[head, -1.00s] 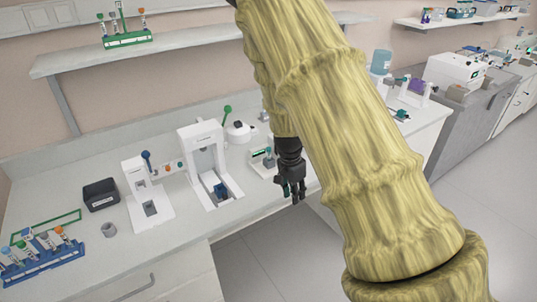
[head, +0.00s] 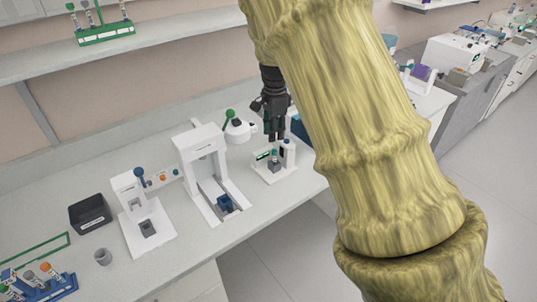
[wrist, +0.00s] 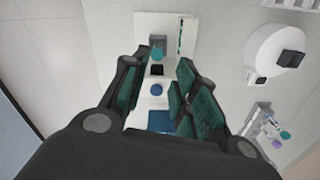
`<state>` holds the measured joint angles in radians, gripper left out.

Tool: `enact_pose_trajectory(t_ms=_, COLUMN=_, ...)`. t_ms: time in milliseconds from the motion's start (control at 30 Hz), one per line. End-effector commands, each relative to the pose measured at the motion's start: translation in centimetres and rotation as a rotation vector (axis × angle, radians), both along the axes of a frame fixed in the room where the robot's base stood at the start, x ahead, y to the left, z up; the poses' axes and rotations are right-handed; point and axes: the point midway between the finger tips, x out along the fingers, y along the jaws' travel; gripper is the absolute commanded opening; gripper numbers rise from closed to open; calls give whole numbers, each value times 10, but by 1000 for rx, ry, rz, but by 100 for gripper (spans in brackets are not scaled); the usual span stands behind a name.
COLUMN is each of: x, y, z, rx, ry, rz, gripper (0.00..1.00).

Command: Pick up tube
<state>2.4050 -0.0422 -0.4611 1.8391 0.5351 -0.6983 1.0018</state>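A small white device (head: 272,176) stands on the bench with a grey block on it. A teal-capped tube (head: 274,154) appears to stand in that block. In the wrist view the teal cap (wrist: 157,53) is just beyond my fingertips, near the gap between them. My gripper (head: 275,136) points down above the device. In the wrist view my gripper (wrist: 163,66) has its fingers apart with nothing clearly held. A blue round part (wrist: 156,90) shows between the fingers. The tube's body is mostly hidden.
A larger white device (head: 203,160) stands left of the small one, with another white device (head: 143,215) further left. A blue rack (head: 55,289) holds several capped tubes at lower left. A green rack (head: 106,33) sits on the shelf. The bench's front edge is close.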

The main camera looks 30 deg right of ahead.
Motion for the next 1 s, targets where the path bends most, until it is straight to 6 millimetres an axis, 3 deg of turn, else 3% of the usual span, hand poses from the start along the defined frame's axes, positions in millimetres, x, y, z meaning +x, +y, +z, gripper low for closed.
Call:
enact_pose_trajectory(t_ms=300, x=-2, y=-2, z=-37, rx=0, ry=2, rz=-3, gripper=29)
enact_pose_trajectory(t_ms=667, x=0, y=0, z=-59, rx=1, ry=1, rz=0, gripper=29)
enact_pose_trajectory(t_ms=1000, x=-1, y=0, z=-97, rx=1, ry=2, rz=0, gripper=29)
